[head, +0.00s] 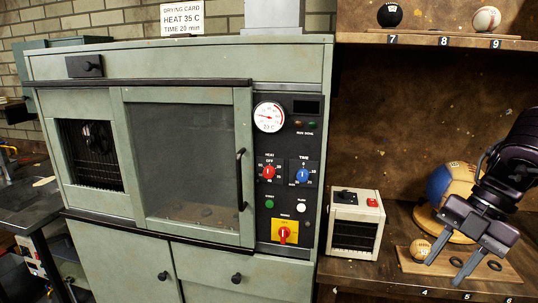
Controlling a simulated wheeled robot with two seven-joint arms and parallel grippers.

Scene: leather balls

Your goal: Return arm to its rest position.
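My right gripper (443,272) comes in from the right side of the head view. Its two fingers are apart, pointing down and to the left, with nothing seen between them. It is in front of the low wooden stand numbered 4, 5 and 6 (404,263). A small tan ball (419,249) sits at position 4, just left of the fingers. A larger blue and tan ball (437,184) is behind my arm on a round wooden base and is partly hidden. My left gripper is out of view.
A green drying cabinet (290,65) with a shut glass door (187,160) fills the left and middle. A small cream box (355,222) stands beside it on the bench. The upper shelf (440,40) holds a black ball (389,15) and a white ball (486,19).

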